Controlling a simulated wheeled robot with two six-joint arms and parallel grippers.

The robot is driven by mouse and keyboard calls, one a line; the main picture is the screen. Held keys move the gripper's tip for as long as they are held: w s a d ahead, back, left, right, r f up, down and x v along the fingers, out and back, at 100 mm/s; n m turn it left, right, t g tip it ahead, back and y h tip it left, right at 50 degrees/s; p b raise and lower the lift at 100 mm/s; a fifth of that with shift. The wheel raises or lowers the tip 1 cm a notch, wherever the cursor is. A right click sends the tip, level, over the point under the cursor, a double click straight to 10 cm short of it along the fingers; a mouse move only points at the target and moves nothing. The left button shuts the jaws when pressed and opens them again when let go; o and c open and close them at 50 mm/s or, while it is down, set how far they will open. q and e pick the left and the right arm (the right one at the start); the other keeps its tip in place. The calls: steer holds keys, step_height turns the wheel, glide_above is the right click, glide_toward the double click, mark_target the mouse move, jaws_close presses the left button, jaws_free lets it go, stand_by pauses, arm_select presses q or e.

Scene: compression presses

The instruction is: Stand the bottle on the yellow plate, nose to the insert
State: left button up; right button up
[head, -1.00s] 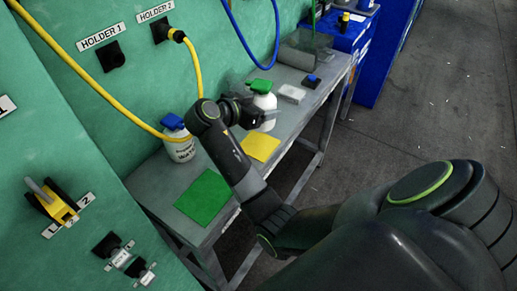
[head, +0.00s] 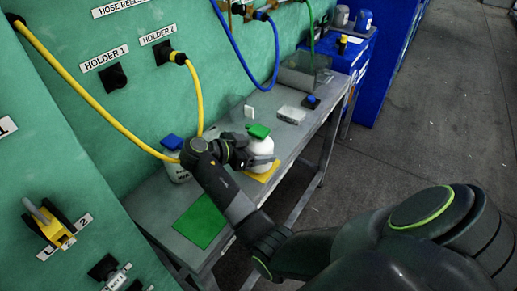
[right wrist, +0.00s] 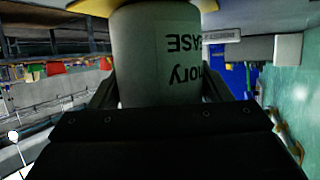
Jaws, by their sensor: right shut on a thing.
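My right gripper (head: 254,160) is shut on a white bottle (head: 262,146) with a green cap (head: 258,131). The bottle is upright over the yellow plate (head: 264,176), which it partly hides. In the right wrist view the bottle (right wrist: 158,55) fills the space between the fingers, its lettering upside down. The yellow plate (right wrist: 88,5) shows at its top edge there; I cannot tell whether bottle and plate touch. Which way the nose points is not clear, and I cannot pick out the insert. My left gripper is not in view.
A bottle with a blue cap (head: 172,142) stands on the bench by the wall, partly behind my arm. A green plate (head: 200,221) lies bare nearer. A pale block (head: 290,115) and a small blue-topped item (head: 311,102) lie farther along. Hoses hang along the wall.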

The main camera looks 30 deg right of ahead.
steer(key=shift+f, duration=0.15)
steer(key=o, duration=1.3)
steer(key=shift+f, duration=0.1)
steer(key=b+v, duration=0.1)
steer(key=v, duration=0.6)
steer(key=shift+b, duration=0.4)
steer(key=shift+a+r, duration=0.2)
steer(key=shift+r, duration=0.05)
